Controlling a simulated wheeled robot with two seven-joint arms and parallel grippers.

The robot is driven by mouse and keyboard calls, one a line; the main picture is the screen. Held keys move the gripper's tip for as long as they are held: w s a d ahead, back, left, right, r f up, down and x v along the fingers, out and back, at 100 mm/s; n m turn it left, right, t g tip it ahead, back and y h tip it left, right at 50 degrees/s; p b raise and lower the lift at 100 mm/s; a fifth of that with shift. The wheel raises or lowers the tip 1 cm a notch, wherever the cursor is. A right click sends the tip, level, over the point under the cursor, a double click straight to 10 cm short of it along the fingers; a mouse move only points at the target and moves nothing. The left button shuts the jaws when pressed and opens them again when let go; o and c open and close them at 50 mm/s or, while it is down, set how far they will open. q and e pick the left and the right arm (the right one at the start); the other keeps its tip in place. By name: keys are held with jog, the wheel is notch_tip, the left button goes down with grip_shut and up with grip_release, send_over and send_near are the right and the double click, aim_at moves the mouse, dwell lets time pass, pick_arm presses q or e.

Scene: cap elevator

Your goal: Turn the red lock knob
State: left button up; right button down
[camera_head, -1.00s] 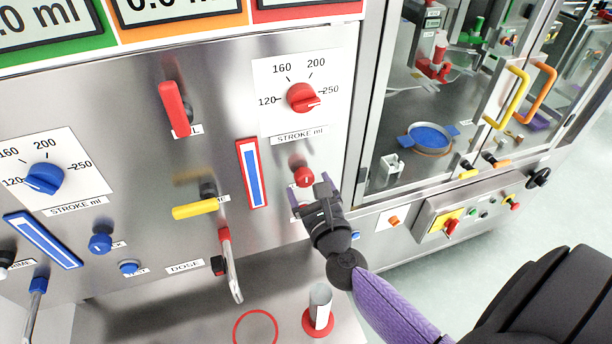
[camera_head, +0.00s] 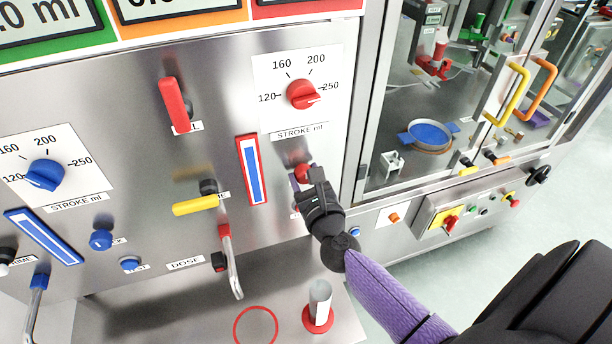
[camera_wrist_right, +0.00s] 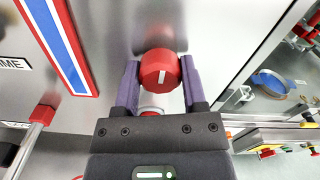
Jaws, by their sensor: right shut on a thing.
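The red lock knob (camera_head: 303,172) sticks out from the steel panel, below the red stroke dial and right of the red-framed blue gauge strip. In the right wrist view the knob (camera_wrist_right: 160,70) shows a white mark on its face, tilted slightly from vertical. My right gripper (camera_head: 305,180) is at the knob, its two purple fingers on either side of it. In the wrist view the fingers of the right gripper (camera_wrist_right: 159,84) are closed against the knob's sides. My left gripper is not in view.
A red stroke dial (camera_head: 303,94) sits above the knob. A red-framed strip (camera_head: 252,170) and a yellow lever (camera_head: 195,207) are to the left. A red-topped handle (camera_head: 231,262) and a white cylinder on a red base (camera_head: 319,306) are below. A glass-fronted cabinet stands at right.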

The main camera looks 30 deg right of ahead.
jog(key=n+p, duration=0.1)
jog(key=n, duration=0.3)
jog(key=shift+n+p, duration=0.3)
jog(key=n+p, duration=0.1)
jog(key=n, duration=0.4)
jog(key=shift+n+p, duration=0.3)
jog(key=n+p, duration=0.1)
jog(key=n, duration=0.4)
jog(key=n+p, duration=0.1)
jog(key=n, duration=0.3)
jog(key=shift+a+f+n, duration=0.1)
jog(key=shift+n, duration=0.2)
jog(key=shift+n+p, duration=0.3)
jog(key=shift+f, duration=0.1)
jog(key=shift+c, duration=0.7)
grip_release()
